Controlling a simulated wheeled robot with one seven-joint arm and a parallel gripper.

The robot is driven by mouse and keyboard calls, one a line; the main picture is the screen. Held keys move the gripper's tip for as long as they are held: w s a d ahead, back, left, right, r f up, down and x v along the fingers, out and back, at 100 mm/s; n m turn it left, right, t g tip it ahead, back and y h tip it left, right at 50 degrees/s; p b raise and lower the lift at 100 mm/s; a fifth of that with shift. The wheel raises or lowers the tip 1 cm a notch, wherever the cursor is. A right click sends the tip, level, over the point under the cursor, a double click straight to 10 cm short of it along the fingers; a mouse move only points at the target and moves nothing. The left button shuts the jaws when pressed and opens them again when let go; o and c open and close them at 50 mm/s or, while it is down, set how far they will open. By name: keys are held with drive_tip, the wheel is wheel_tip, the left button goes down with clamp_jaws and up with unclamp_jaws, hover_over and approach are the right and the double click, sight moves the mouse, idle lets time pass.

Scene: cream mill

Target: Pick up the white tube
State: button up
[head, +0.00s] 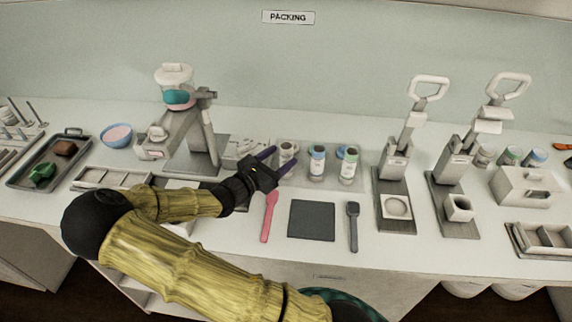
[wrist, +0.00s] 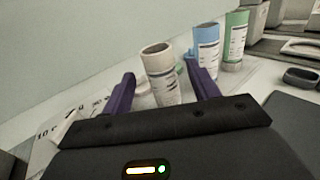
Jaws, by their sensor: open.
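The white tube (wrist: 162,84) stands upright in the wrist view, its open top towards me, in the gap between my gripper's two purple fingers. In the head view the white tube (head: 288,148) is partly hidden by my gripper (head: 283,157). My gripper (wrist: 163,88) is open, one finger on each side of the tube. I cannot tell whether either finger touches it. The tube's lower part is hidden behind the gripper body in the wrist view.
A blue tube (head: 317,163) and a green tube (head: 348,168) stand close to the right of the white one. A pink scoop (head: 269,216), a dark square mat (head: 311,220) and a dark scoop (head: 353,228) lie in front.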

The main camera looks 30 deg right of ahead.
sight(290, 151)
drive_tip(key=x, duration=0.4)
drive_tip(key=shift+d+f+p, duration=0.1)
drive_tip(key=shift+d+p, duration=0.2)
drive_tip(key=shift+p, duration=0.1)
drive_tip(key=shift+w+d, duration=0.15)
drive_tip(key=shift+f, duration=0.1)
drive_tip(key=c, duration=1.1)
